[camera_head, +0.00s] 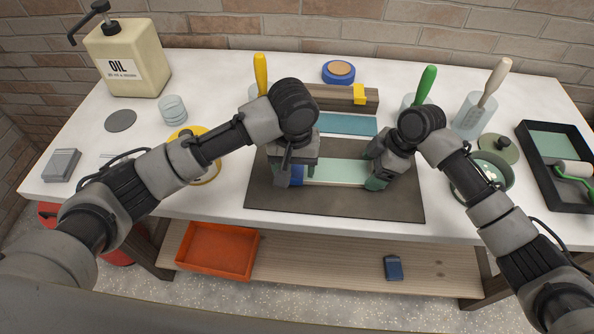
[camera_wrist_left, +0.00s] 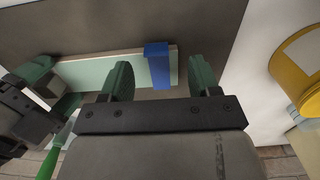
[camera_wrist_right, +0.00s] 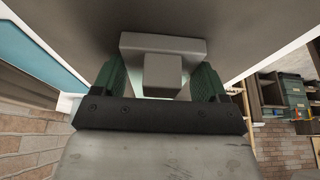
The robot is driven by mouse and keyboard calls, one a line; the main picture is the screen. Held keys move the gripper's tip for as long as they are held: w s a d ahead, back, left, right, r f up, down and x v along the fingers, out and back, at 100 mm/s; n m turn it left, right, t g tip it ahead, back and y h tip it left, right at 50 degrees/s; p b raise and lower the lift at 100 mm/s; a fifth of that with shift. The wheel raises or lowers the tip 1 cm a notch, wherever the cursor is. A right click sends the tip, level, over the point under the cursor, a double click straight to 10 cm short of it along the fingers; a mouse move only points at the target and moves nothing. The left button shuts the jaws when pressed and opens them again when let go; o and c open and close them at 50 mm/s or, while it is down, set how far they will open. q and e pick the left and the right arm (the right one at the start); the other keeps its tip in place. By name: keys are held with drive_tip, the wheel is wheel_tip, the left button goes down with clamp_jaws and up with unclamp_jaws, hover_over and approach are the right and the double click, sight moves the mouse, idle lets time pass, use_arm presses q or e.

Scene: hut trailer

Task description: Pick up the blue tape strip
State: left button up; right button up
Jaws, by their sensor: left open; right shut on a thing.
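The blue tape strip (camera_head: 297,174) crosses the left end of a pale green board (camera_head: 337,171), which lies over a dark mat (camera_head: 330,207). In the left wrist view the strip (camera_wrist_left: 158,66) hangs down over the board's edge. My left gripper (camera_head: 292,177) is open at the strip. Its fingers stand on either side of the strip, with gaps (camera_wrist_left: 160,78). My right gripper (camera_head: 377,172) is at the board's right end. In the right wrist view it is shut on a pale grey block (camera_wrist_right: 163,76) at that end. My grippers partly hide both board ends in the head view.
Behind the mat are a teal sheet (camera_head: 347,124) and a wooden block with a yellow piece (camera_head: 359,95). A blue tape roll (camera_head: 338,72) lies at the back. A yellow-rimmed can (camera_head: 205,171) is left; a green bowl (camera_head: 495,160) and black tray (camera_head: 545,142) are right.

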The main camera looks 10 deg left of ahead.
sight(296, 177)
use_arm(q)
drive_tip(key=f, duration=0.4)
drive_tip(key=shift+d, duration=0.25)
drive_tip(key=c, duration=1)
wheel_tip(296, 177, up, 15)
idle(0.8)
